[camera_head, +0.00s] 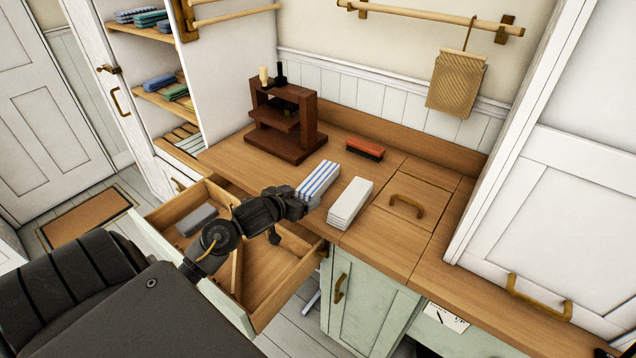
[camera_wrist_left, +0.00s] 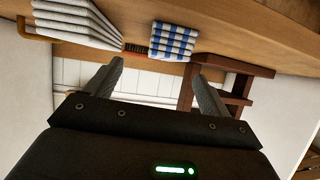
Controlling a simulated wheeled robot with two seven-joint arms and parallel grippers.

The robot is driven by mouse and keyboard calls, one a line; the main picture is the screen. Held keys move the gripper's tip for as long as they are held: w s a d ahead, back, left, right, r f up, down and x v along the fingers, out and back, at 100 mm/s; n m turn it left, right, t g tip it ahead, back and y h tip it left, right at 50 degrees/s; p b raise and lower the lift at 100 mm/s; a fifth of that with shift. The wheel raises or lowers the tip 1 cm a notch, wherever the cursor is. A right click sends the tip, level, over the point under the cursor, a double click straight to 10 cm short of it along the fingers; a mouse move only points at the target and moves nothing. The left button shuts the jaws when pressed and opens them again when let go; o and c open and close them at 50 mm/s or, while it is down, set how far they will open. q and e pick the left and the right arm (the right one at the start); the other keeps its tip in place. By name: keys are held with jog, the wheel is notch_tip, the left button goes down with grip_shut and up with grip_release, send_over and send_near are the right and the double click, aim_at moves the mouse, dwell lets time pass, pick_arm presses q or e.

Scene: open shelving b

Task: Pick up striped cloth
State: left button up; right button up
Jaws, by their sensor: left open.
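The blue-and-white striped cloth (camera_head: 320,178) lies folded on the wooden counter, beside a stack of folded white cloths (camera_head: 351,201). My left gripper (camera_head: 303,205) is at the counter's front edge, just in front of the striped cloth, and partly covers its near end. In the left wrist view the gripper (camera_wrist_left: 157,66) is open with nothing between its fingers. The striped cloth (camera_wrist_left: 174,40) shows beyond the fingertips, between their lines. I cannot tell whether the fingers touch it. My right gripper is not in view.
An open drawer (camera_head: 284,297) with a grey item inside lies under my left arm. A dark wooden rack (camera_head: 303,139) stands behind and left of the striped cloth. A red brush (camera_head: 365,148) lies behind it. A handled lid (camera_head: 412,200) is right of the white stack.

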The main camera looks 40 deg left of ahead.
aim_at(317, 178)
pick_arm(q)
jog(key=shift+w+a+r+t, duration=0.3)
jog(key=shift+w+a+r, duration=0.35)
jog(key=shift+w+r, duration=0.15)
jog(key=x, duration=0.5)
jog(key=shift+w+f, duration=0.15)
jog(key=shift+w, duration=0.05)
jog(key=shift+w+p, duration=0.15)
jog(key=shift+p, duration=0.15)
jog(key=p+x, duration=0.1)
jog(key=x, duration=0.3)
jog(key=shift+w+a+f, duration=0.1)
jog(key=shift+w+f, duration=0.2)
jog(key=shift+f, duration=0.05)
jog(key=c, duration=1.1)
